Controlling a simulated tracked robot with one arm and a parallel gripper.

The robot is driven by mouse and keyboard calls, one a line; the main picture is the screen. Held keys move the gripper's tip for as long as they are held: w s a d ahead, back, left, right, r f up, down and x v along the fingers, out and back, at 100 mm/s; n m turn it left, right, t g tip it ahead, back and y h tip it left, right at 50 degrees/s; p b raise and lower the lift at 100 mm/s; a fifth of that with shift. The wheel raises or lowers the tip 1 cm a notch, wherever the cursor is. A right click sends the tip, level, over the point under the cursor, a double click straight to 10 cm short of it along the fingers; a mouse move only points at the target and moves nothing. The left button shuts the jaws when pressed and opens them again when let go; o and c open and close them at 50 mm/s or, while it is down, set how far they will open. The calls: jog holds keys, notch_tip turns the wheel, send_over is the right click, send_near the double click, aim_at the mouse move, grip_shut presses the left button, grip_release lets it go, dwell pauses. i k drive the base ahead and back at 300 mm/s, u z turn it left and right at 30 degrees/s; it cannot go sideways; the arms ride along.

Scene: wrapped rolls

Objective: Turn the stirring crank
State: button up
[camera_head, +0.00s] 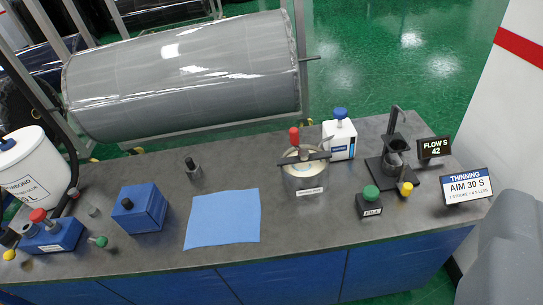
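The stirring crank stands on top of a metal pot (305,182) at the right of the middle of the workbench. Its red upright handle (294,137) rises at the back left of the pot. A dark crossbar (315,157) lies over the pot's pale contents, running roughly left to right. The pot has a white label on its front, too small to read. My gripper is not in view, and nothing touches the crank.
A white bottle (341,140) with a blue cap stands close behind the pot. A green-topped button box (370,203) and a black stand (395,160) are to its right. A blue cloth (222,218) lies left. A large wrapped roll (185,75) hangs behind the grey bench (300,232).

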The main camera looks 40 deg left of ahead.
aim_at(303, 154)
jog(key=z, duration=0.05)
jog(key=i, duration=1.4)
jog(key=u, duration=0.85)
jog(key=i, duration=0.25)
jog(key=u, duration=0.2)
